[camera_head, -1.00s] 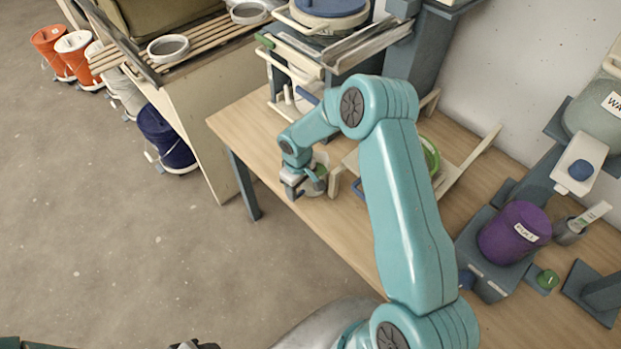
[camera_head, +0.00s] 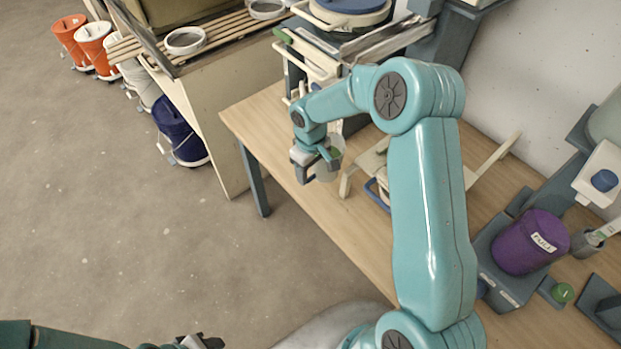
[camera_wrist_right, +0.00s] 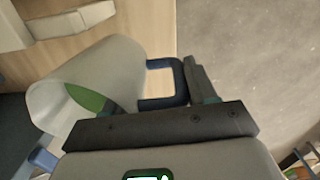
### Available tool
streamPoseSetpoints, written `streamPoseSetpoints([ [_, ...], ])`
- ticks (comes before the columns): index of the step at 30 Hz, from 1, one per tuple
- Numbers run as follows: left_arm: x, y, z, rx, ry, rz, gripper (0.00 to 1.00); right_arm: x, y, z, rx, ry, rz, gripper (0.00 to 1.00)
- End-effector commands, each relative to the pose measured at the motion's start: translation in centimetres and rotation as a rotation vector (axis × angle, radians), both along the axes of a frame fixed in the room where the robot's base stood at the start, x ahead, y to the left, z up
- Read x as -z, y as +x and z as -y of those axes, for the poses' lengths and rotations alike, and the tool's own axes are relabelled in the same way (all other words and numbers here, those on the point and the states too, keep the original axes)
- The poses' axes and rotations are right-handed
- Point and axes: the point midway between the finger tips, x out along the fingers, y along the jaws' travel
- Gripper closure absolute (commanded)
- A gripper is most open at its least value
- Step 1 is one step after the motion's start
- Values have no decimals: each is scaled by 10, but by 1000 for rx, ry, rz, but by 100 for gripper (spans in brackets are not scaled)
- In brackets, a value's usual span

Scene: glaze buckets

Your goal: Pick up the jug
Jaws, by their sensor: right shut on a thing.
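The jug (camera_head: 331,163) is a pale, whitish vessel partly hidden behind my right gripper (camera_head: 314,168) in the head view. In the right wrist view the jug (camera_wrist_right: 112,72) lies across the upper left, with green showing on it and a blue loop handle (camera_wrist_right: 160,98) at its right. My right gripper (camera_wrist_right: 200,95) is shut on the jug at its handle side; the exact contact is partly hidden. The jug appears held just above the table near its front edge. My left gripper (camera_head: 195,343) only peeks in at the bottom edge, its jaws cut off.
A wooden table (camera_head: 285,160) lies below. A pale wooden stand (camera_head: 480,163) and a blue loop (camera_head: 376,192) are right of the jug, partly behind my arm. Shelving with a lidded pail (camera_head: 345,18) rises behind. Floor in front is clear.

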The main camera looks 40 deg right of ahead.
Motion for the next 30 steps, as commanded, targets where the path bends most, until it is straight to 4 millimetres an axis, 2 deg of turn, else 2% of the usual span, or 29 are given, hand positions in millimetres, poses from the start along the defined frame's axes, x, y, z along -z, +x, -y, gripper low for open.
streamPoseSetpoints([
  [15,13,0,0,0,0,0,58,-76,1,0,0,0,5,100],
  [24,16,0,0,0,0,0,58,-106,1,0,0,0,4,100],
  [30,17,0,0,0,0,0,58,-119,1,0,0,0,3,100],
])
